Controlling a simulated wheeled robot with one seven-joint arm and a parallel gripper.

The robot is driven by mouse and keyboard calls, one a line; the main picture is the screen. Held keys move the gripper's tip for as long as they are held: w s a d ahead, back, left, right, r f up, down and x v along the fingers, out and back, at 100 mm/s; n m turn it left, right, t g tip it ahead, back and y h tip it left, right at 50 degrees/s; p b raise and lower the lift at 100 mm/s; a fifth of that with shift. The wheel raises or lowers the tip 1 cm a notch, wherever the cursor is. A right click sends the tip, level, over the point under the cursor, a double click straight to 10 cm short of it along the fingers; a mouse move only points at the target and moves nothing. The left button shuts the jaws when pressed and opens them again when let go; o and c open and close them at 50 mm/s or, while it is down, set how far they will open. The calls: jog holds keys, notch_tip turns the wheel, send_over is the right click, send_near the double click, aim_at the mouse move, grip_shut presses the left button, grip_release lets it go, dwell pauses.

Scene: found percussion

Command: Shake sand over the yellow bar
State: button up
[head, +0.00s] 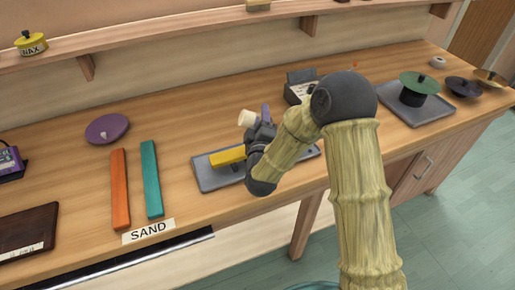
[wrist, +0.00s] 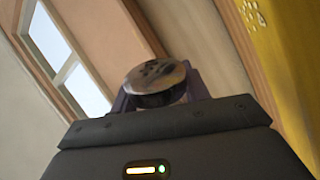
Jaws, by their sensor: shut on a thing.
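The yellow bar (head: 227,156) lies over a grey tray (head: 210,182) near the middle of the bench, with its right end hidden behind my gripper. In the wrist view the yellow bar (wrist: 297,50) fills the right edge, with a small pale dotted mark near its upper left. My gripper (head: 257,116) is shut on a shaker (head: 247,118), just above and right of the bar. The shaker's cream part looks tilted in the head view. Its round metal top with dark holes (wrist: 155,77) shows between the purple fingers in the wrist view. No falling sand is visible.
An orange bar (head: 119,190) and a teal bar (head: 151,180) lie left of the tray, behind a SAND label (head: 148,231). A purple lid-like disc (head: 107,128) lies behind them. A second tray (head: 425,112) with a green disc (head: 419,83) stands right. A dark box (head: 301,86) stands behind my arm.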

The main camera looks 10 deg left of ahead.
jog(key=shift+a, duration=0.1)
jog(key=s+a+b, duration=0.1)
jog(key=s+a, duration=0.3)
jog(key=a, duration=0.2)
jog(key=shift+s+a+b, duration=0.2)
jog(key=shift+b, duration=0.1)
dwell(0.7)
jog(key=s+a, duration=0.4)
jog(key=a, duration=0.2)
jog(key=shift+s+a+b, duration=0.25)
jog(key=shift+a+b, duration=0.1)
jog(key=shift+b, duration=0.1)
dwell(0.7)
jog(key=w+d, duration=0.4)
jog(key=d, duration=0.2)
jog(key=shift+w+d, duration=0.2)
jog(key=shift+d, duration=0.15)
dwell(0.8)
